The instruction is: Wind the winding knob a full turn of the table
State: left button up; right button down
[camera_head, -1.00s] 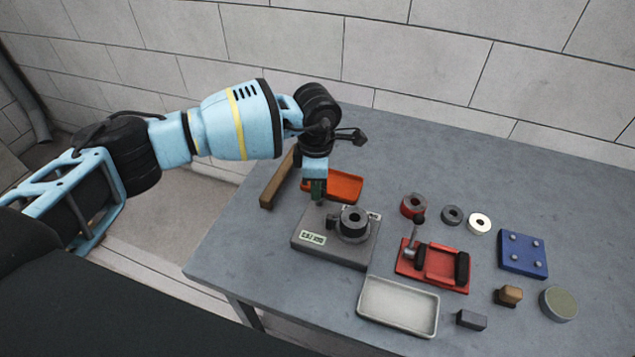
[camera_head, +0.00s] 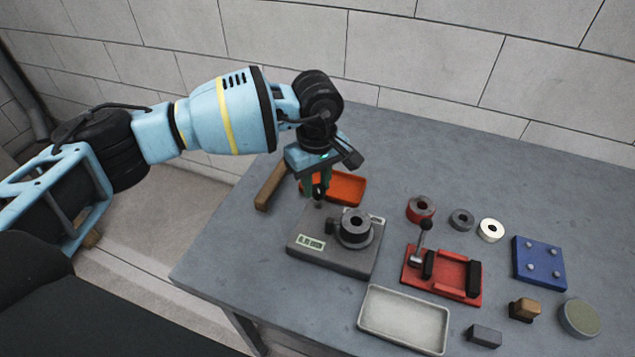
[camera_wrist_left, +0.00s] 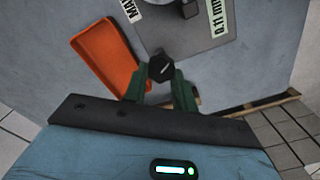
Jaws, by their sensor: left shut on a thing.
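The table device is a grey box (camera_head: 330,258) with a dark ring (camera_head: 355,226) on its top and a small pale readout (camera_head: 310,243). In the left wrist view the readout (camera_wrist_left: 216,12) seems to show 0.11 mm. The black winding knob (camera_wrist_left: 161,67) stands at the box's back edge. My left gripper (camera_head: 319,190) points down over that edge, its green fingers shut on the knob, one on each side. The wrist view shows the knob's faceted top between the fingertips (camera_wrist_left: 160,78). My right gripper is not in view.
An orange tray (camera_head: 349,188) lies close behind the knob, beside a wooden bar (camera_head: 270,187). A red clamp fixture (camera_head: 450,273), a pale tray (camera_head: 404,319), several rings and a blue plate (camera_head: 539,263) lie to the right. The back right of the table is clear.

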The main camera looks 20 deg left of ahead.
pick_arm(q)
jog(key=m+b, duration=0.2)
jog(key=m, duration=0.2)
jog(key=shift+w+d+m, duration=0.1)
jog(key=shift+m, duration=0.6)
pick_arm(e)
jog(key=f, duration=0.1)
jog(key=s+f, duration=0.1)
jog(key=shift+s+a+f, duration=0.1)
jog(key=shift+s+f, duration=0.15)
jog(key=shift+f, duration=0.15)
pick_arm(q)
jog(key=shift+m, duration=0.3)
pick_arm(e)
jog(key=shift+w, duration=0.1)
pick_arm(q)
jog(key=o, duration=1)
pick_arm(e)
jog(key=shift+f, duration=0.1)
